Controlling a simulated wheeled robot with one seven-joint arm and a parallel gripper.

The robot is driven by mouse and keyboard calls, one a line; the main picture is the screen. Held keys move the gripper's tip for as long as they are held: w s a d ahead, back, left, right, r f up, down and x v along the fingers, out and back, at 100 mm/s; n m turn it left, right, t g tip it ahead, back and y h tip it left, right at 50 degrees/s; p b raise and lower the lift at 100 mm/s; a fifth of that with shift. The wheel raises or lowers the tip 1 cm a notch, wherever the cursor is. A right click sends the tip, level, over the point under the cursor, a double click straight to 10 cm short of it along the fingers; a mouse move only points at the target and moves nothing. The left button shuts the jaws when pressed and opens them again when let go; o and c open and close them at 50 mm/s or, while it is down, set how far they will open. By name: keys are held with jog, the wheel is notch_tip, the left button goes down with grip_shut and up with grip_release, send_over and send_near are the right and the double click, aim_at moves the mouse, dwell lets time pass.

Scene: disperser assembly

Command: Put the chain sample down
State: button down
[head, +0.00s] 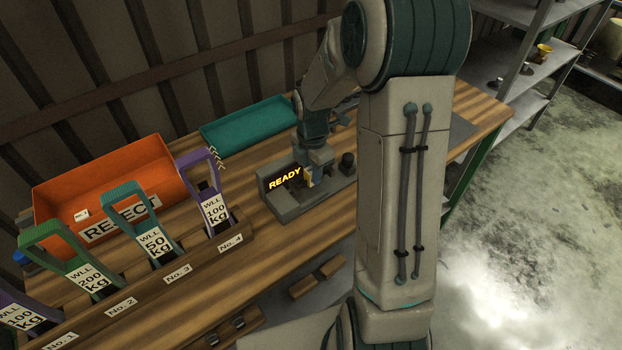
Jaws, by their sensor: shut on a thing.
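My gripper (313,174) points down over the grey device with the lit READY display (285,179), just right of the display. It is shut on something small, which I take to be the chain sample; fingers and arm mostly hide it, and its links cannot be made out. I cannot tell whether it touches the device. An orange bin (150,148) marked REJECT stands at left on the wooden bench. A shallow teal tray (215,132) lies behind the device and looks empty from here.
Tall handled tags marked WLL stand in a wooden rack (200,262) along the front: purple, green (85,272), teal (155,240) and purple (214,208). A dark knob (347,162) sits at the device's right. Metal shelves (520,65) stand beyond.

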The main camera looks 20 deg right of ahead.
aim_at(311, 182)
jog(key=shift+w+a+f, duration=0.1)
jog(key=shift+a+f, duration=0.05)
jog(key=shift+f, duration=1.95)
jog(key=shift+f, duration=0.2)
jog(key=c, duration=1.2)
grip_release()
jog(key=shift+o, duration=0.2)
